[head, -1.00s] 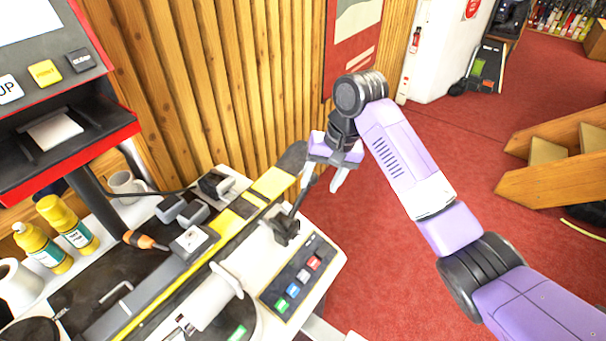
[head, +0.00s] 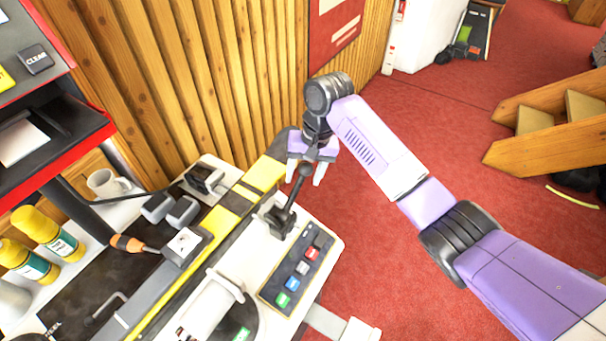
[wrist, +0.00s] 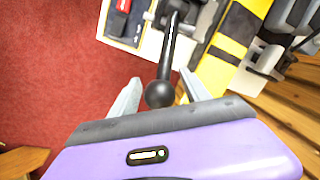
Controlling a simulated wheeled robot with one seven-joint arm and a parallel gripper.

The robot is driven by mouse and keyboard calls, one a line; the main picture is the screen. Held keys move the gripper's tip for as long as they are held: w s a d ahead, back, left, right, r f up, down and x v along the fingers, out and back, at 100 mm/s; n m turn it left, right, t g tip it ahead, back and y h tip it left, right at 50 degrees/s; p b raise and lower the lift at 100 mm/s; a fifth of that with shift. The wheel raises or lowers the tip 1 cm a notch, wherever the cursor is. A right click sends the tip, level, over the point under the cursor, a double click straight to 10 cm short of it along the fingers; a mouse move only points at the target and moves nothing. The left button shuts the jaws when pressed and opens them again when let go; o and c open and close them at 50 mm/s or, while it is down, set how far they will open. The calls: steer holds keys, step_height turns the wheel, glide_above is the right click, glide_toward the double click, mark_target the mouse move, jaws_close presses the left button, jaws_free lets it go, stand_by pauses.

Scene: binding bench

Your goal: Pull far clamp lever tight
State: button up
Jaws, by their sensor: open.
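The far clamp lever (head: 291,207) is a black rod with a round knob, standing up and tilted from a black base near the far end of the bench. In the wrist view its black ball knob (wrist: 159,94) lies between the two grey fingers of my gripper (wrist: 158,98), with a gap on both sides. In the head view my gripper (head: 307,180) is open at the top of the lever, its fingers pointing down. I cannot tell from the head view whether a finger touches the knob.
A button panel (head: 297,271) with coloured keys sits beside the lever base. A yellow and black striped bar (head: 215,229) runs along the bench. An orange-handled screwdriver (head: 128,243), a mug (head: 107,184) and yellow bottles (head: 47,232) stand left. Red carpet (head: 400,290) lies open at right.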

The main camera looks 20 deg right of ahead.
steer(key=shift+f, duration=0.5)
steer(key=shift+c, duration=0.4)
jaws_close()
stand_by(0.7)
